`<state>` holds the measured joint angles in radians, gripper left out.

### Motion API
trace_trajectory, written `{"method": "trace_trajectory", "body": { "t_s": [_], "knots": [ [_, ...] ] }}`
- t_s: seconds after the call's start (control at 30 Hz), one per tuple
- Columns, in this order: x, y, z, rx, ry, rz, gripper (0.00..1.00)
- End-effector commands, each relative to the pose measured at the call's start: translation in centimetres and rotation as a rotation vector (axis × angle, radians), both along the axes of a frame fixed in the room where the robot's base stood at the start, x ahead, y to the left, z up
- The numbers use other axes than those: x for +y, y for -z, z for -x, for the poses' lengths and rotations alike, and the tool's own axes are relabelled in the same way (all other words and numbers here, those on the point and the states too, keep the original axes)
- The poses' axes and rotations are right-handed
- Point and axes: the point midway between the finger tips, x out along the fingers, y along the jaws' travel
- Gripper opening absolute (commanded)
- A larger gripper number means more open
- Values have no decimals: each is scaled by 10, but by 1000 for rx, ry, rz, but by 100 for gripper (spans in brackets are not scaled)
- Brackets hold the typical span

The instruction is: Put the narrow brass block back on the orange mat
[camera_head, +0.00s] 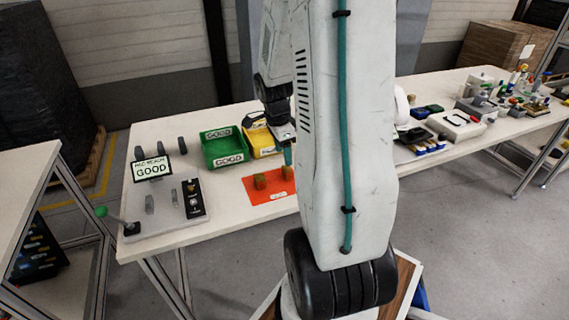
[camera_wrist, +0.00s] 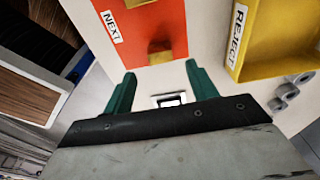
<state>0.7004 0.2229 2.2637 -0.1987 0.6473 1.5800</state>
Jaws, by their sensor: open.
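The orange mat (camera_head: 259,196) lies on the table in front of two bins. Two brass blocks stand on it in the head view: one at left (camera_head: 260,181), one at right (camera_head: 287,172). I cannot tell surely which is the narrow one. In the wrist view, the mat (camera_wrist: 176,22) shows the right block (camera_wrist: 160,52) near its edge, just ahead of my fingertips; the other is cut off at the top. My gripper (camera_wrist: 156,75), with teal fingers, is open with no block between them. In the head view my gripper (camera_head: 287,154) hangs by the mat, partly hidden by my arm.
Behind the mat stand a green GOOD bin (camera_head: 224,147) and a yellow bin (camera_head: 262,141), labelled REJECT in the wrist view (camera_wrist: 275,35). A gauge station with a GOOD screen (camera_head: 152,168) is at left. Further right the table holds several parts and fixtures.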

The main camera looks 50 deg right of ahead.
Motion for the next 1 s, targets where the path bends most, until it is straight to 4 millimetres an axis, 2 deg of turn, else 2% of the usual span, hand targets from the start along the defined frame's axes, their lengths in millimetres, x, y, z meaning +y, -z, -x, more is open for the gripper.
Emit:
{"method": "trace_trajectory", "body": {
  "t_s": [0.03,0.13,0.37,0.47,0.57,0.67,0.8,0.9,1.0],
  "knots": [
    [1,-12,-2,-4,-1,3,58],
    [3,-30,-2,-3,-1,3,58],
    [8,-54,-4,-1,-11,0,58],
    [23,-68,-6,-1,-96,-1,58],
    [60,-94,-7,-3,-298,-4,58],
    [111,-124,0,-1,-596,-11,58],
    [182,-158,27,3,-1050,-17,58],
    [225,-174,54,4,-1373,-18,58],
    [258,-184,83,4,-1663,-15,58]
  ]
}}
